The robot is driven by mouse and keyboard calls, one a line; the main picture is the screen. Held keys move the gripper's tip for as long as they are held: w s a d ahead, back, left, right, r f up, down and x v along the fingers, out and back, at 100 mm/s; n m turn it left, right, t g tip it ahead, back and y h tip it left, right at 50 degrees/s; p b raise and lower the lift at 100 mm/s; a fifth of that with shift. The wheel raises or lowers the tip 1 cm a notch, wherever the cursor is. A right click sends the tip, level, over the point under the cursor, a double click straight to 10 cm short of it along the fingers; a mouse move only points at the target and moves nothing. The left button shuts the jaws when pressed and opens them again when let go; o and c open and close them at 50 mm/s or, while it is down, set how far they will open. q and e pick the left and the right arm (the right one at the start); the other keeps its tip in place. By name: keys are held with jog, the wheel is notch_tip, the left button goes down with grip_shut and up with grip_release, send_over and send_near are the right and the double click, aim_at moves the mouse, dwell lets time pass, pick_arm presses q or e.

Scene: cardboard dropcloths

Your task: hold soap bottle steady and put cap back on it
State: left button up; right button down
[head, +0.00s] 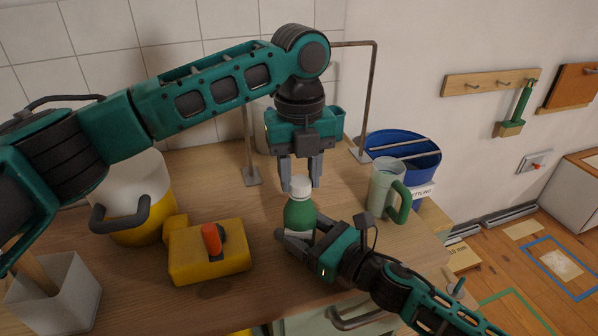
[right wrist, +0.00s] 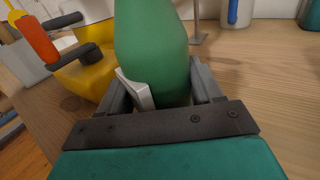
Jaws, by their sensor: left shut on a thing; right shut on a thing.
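The green soap bottle (head: 299,215) stands upright on the wooden counter, and its body fills the middle of the right wrist view (right wrist: 152,45). My right gripper (head: 296,236) is shut around the lower part of the bottle, with a finger on each side. The white cap (head: 300,187) is at the top of the bottle, between the fingertips of my left gripper (head: 301,183). My left gripper points straight down and is shut on the cap. The cap lines up over the bottle neck; whether it is seated on the neck I cannot tell.
A yellow box with a red-orange lever (head: 208,255) stands left of the bottle. A yellow-and-white pot (head: 140,205) and a grey container (head: 58,295) are farther left. A mug with a green handle (head: 385,188) and a blue bucket (head: 405,148) are at right.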

pick_arm(q)
jog(key=m, duration=0.7)
jog(key=shift+d, duration=0.1)
jog(key=m, duration=0.6)
jog(key=shift+m, duration=0.4)
jog(key=o, duration=1)
jog(key=shift+s+r, duration=0.1)
jog(key=shift+r, duration=2.15)
jog(key=shift+c, duration=0.2)
